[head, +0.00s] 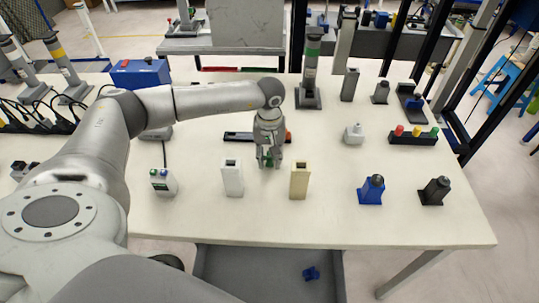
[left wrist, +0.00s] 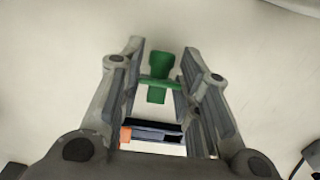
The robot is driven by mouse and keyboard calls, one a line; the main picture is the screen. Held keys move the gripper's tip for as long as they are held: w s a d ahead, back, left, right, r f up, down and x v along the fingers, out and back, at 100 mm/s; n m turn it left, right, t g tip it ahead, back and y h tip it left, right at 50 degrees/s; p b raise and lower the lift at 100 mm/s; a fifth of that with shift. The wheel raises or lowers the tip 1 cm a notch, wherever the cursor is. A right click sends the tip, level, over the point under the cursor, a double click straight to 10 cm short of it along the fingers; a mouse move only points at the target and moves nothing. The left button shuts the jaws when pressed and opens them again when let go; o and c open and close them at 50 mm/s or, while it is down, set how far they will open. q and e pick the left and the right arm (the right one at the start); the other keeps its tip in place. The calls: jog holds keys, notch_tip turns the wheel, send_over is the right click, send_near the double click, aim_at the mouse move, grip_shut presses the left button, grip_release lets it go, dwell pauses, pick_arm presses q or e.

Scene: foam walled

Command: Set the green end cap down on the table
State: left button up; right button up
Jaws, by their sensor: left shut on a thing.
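The green end cap (left wrist: 158,75) is between the fingertips of my left gripper (left wrist: 160,85) in the left wrist view, with the pale table surface behind it. In the head view my left gripper (head: 268,160) points down over the middle of the table (head: 330,215), shut on the cap. Only a bit of green (head: 268,161) shows there between the fingers. I cannot tell whether the cap touches the table. My right gripper is not in view.
A white holder (head: 232,180) and a cream holder (head: 299,182) stand just in front of the gripper. A dark tray (head: 238,137) with an orange part (head: 288,137) lies behind it. A blue block (head: 370,193) and black block (head: 434,192) stand right. The table's front strip is clear.

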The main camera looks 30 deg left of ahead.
pick_arm(q)
jog(key=shift+f, duration=0.25)
jog(key=shift+f, duration=0.2)
jog(key=o, duration=0.8)
jog(key=shift+o, duration=0.2)
jog(key=shift+r, duration=0.1)
